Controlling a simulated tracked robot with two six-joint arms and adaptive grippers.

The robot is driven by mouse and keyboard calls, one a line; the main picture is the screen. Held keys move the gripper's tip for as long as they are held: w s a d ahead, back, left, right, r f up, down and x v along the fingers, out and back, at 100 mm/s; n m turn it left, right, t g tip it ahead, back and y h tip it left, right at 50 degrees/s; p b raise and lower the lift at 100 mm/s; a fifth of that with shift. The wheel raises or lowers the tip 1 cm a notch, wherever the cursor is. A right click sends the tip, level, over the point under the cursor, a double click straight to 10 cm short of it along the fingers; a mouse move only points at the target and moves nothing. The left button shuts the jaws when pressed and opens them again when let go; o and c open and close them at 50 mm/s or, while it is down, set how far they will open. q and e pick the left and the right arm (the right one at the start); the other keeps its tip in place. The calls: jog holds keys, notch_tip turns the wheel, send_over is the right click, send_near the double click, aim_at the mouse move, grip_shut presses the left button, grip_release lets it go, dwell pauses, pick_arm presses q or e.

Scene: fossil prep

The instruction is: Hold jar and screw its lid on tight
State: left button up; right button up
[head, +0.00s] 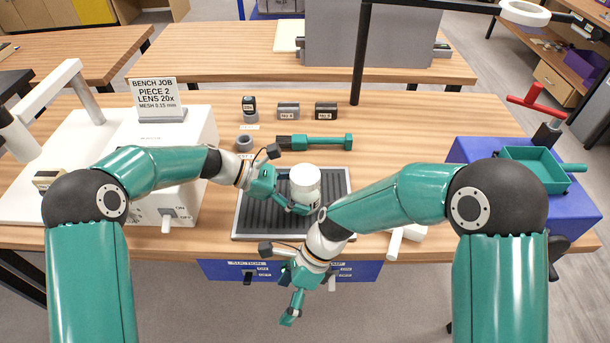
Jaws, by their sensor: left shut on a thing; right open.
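A white jar (304,190) with a broad white top (305,175) stands upright over the ribbed dark tray (240,225) in the middle of the bench. I cannot tell whether the white top is a separate lid or how it is seated. My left gripper (285,188) comes from the left and is shut on the jar's side. My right gripper (281,288) is open and empty, pointing down and left in front of the bench edge, nearer than the jar and apart from it. My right forearm hides part of the tray's right side.
A green-handled tool (320,142) lies behind the tray, with small dark blocks (288,111) and a grey ring (244,143) near it. A white machine (190,150) with a sign (154,92) stands left. A blue vise-like unit (480,150) with a green tray stands right.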

jog(key=a+r+m, duration=0.2)
jog(key=a+r, duration=0.1)
jog(key=r, duration=0.1)
notch_tip(320, 180, up, 20)
jog(key=t+h, duration=0.3)
jog(key=t, duration=0.1)
send_over(307, 174)
jog(key=d, duration=0.2)
jog(key=shift+s+a+f, duration=0.15)
jog(key=shift+s+a, duration=0.05)
jog(key=shift+s, duration=0.15)
jog(key=shift+w+d+f+t, duration=0.1)
jog(key=shift+w+f+t, duration=0.05)
jog(key=shift+w+t, duration=0.15)
jog(key=shift+f, duration=0.2)
jog(key=shift+x, duration=3.2)
